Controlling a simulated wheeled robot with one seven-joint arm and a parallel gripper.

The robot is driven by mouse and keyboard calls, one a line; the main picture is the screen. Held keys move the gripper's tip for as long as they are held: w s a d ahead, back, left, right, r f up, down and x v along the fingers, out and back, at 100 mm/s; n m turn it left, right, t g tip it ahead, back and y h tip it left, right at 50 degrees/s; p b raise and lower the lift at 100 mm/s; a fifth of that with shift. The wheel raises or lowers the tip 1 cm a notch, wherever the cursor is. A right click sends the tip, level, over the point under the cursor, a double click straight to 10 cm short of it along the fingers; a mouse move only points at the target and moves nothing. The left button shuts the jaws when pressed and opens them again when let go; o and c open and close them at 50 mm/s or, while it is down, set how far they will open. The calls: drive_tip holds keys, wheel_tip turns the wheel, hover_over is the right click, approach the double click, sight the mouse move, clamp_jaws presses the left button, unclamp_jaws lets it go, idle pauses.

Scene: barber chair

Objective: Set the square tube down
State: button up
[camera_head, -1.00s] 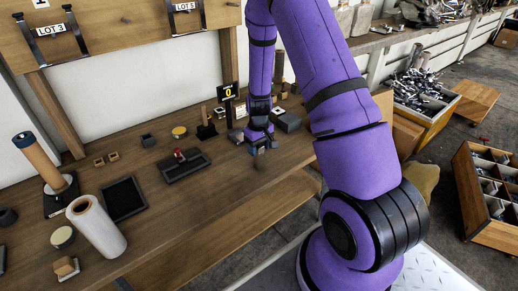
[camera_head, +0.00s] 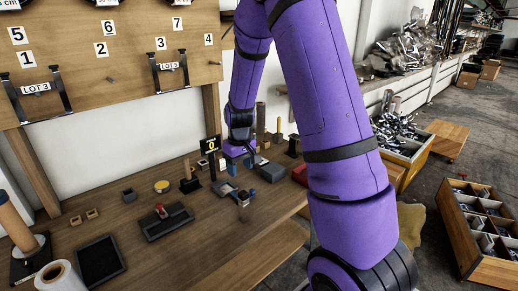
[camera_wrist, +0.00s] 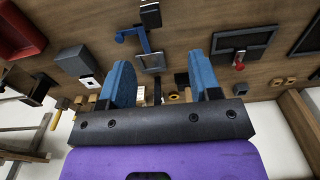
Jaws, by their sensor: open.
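My gripper (camera_head: 238,163) is above the table, behind the tube in the head view. Its two blue fingers (camera_wrist: 160,82) are spread with nothing held between them.
A dark tray (camera_head: 167,222) with a red-topped item is left of the tube. A grey box (camera_head: 270,172) and a red tray (camera_head: 300,174) lie to the right. A number sign (camera_head: 211,144) stands behind.

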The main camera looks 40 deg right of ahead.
drive_tip(key=s+a+r+t, duration=0.1)
drive_tip(key=s+a+r, duration=0.1)
drive_tip(key=r, duration=0.4)
drive_tip(key=s+a+r, duration=0.3)
drive_tip(key=r, duration=0.3)
drive_tip(key=s+a+r+t, duration=0.2)
drive_tip(key=s+r, duration=0.5)
drive_tip(key=s, duration=0.4)
drive_tip(key=s+a+r+t, duration=0.1)
drive_tip(key=s+a+r, duration=0.3)
drive_tip(key=s+r, duration=0.3)
drive_tip(key=shift+s+a+t, duration=0.35)
drive_tip(key=shift+s+t, duration=0.05)
drive_tip(key=shift+s, duration=1.6)
